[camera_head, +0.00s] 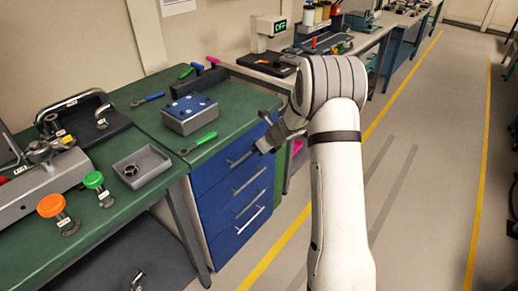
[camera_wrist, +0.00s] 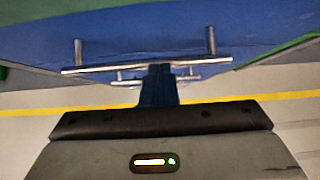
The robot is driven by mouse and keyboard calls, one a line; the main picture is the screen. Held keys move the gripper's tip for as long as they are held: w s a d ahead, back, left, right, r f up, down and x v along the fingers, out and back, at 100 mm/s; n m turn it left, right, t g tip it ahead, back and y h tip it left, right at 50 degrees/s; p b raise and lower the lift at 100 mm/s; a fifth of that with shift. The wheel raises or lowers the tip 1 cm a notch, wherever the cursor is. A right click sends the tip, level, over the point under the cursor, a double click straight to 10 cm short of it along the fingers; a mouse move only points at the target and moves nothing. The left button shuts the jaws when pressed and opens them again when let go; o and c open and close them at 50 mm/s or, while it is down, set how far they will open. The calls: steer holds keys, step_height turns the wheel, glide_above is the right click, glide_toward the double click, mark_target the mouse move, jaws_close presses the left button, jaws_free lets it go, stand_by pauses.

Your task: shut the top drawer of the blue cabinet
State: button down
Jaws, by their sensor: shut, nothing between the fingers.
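The blue cabinet (camera_head: 228,205) stands under the green bench, with several drawers and silver bar handles. Its top drawer (camera_head: 212,172) is the uppermost blue front, just below the bench top; how far it stands out is hard to tell. My gripper (camera_head: 264,147) is at the right end of this drawer front, partly hidden by my wrist. In the wrist view a blue drawer front (camera_wrist: 150,38) fills the upper part, with a long handle (camera_wrist: 105,68) across it. My shut, empty fingers (camera_wrist: 160,72) overlap the middle of this handle; I cannot tell whether they touch it.
The green bench top (camera_head: 150,115) holds a grey box with a blue top (camera_head: 189,114), a green-handled tool (camera_head: 199,142), a grey tray (camera_head: 142,168) and orange and green knobs. Another bench stands beyond. The floor (camera_head: 420,170) to the right is clear, with yellow lines.

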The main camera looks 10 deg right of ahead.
steer(key=s+d+f+v, duration=0.1)
steer(key=f+v, duration=0.1)
steer(key=v, duration=1.1)
steer(key=s+a+r+n+g+p, duration=0.1)
steer(key=s+a+r+n, duration=0.2)
steer(key=s+r+n, duration=0.3)
steer(key=s+a+r+n+g+p, duration=0.1)
steer(key=s+a+r+n, duration=0.25)
steer(key=s+n, duration=0.45)
steer(key=s+r+n+h+p, duration=0.1)
steer(key=s+r+n+h, duration=0.1)
steer(key=s+n, duration=0.5)
steer(key=s+d+r+n+g+h, duration=0.1)
steer(key=s+n+h, duration=0.2)
steer(key=s+n, duration=0.4)
steer(key=s, duration=0.5)
steer(key=shift+r+p, duration=0.35)
steer(key=shift+p, duration=0.05)
steer(key=shift+d, duration=0.1)
